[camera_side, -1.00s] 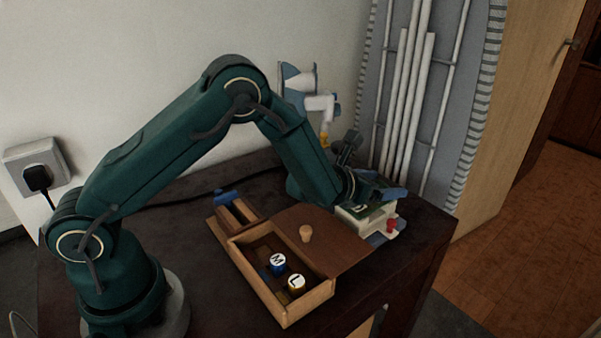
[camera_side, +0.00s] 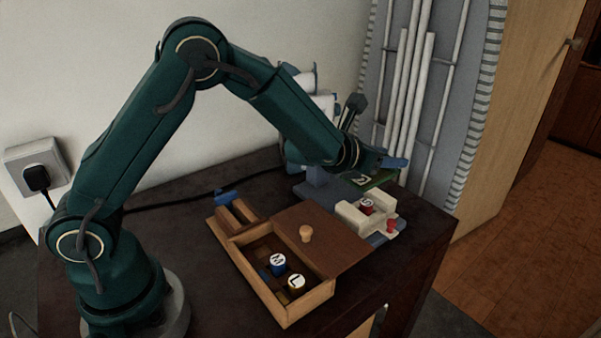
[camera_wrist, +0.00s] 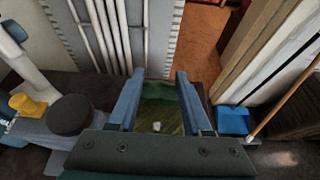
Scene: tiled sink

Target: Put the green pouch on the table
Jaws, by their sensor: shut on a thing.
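The green pouch (camera_side: 378,180), with a pale mark on it, hangs in the air above the cream fixture at the right of the table. My gripper (camera_side: 388,168) has blue fingers and is shut on the pouch. In the wrist view, the pouch (camera_wrist: 160,108) lies between the two fingers of my gripper (camera_wrist: 160,85). The gripper hides part of the pouch in the side view. The dark table (camera_side: 180,245) is bare to the left of the wooden box.
A wooden box (camera_side: 305,303) holds two canisters, marked M (camera_side: 277,263) and L (camera_side: 296,284); its knobbed lid (camera_side: 335,243) lies partly over it. A white-and-blue device stands behind my arm.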

